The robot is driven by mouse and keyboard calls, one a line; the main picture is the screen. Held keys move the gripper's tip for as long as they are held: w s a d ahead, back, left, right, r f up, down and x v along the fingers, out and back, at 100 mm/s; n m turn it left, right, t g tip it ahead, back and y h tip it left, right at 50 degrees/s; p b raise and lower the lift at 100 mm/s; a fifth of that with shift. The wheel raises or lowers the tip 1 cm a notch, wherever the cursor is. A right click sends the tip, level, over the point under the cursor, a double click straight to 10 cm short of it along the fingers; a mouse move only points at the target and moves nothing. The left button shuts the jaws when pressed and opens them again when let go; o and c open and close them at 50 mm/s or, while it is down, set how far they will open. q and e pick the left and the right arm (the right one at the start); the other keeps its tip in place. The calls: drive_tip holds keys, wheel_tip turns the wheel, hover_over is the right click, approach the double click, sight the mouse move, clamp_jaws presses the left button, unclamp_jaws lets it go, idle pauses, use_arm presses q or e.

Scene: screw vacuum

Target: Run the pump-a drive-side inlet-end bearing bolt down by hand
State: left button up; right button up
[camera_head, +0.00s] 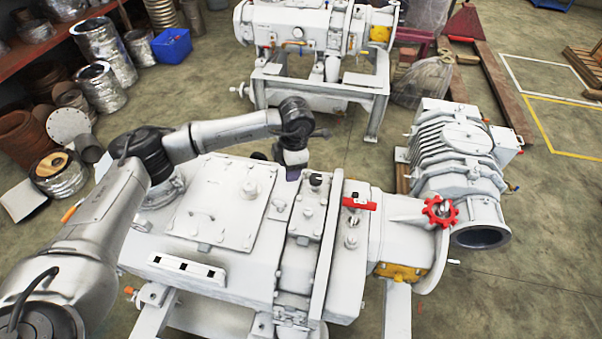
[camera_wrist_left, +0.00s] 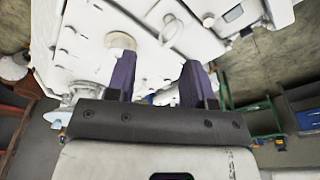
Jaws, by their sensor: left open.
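A large white pump (camera_head: 232,258) fills the lower middle of the head view, with a bolted top plate and ribbed end covers. It also shows at the top of the left wrist view (camera_wrist_left: 88,38). Several small bolt heads show on its covers, but I cannot tell which one is the drive-side inlet-end bearing bolt. My left gripper (camera_head: 293,172) hangs at the pump's far side, partly hidden by its own wrist. In the left wrist view its two purple fingers (camera_wrist_left: 158,78) are apart with nothing seen held between them. My right gripper is in neither view.
A red handwheel (camera_head: 440,211) and a red-handled valve (camera_head: 359,203) stand on the pump's right end. A ribbed white machine (camera_head: 457,150) sits to the right. Another white pump on a frame (camera_head: 318,84) stands behind. Metal drums and a blue crate (camera_head: 171,46) are at left.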

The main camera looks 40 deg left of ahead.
sight(299, 197)
use_arm(q)
drive_tip(key=f+n, duration=0.2)
drive_tip(key=f, duration=0.2)
drive_tip(key=w+d+f+n+t, duration=0.1)
drive_tip(key=f+n, duration=0.1)
drive_tip(key=f, duration=0.3)
drive_tip(key=w+f+n, duration=0.1)
drive_tip(key=f, duration=0.4)
drive_tip(key=shift+d+f+n+h+b, duration=0.1)
drive_tip(key=shift+d+n+h+b, duration=0.2)
drive_tip(key=shift+n+h+b, duration=0.1)
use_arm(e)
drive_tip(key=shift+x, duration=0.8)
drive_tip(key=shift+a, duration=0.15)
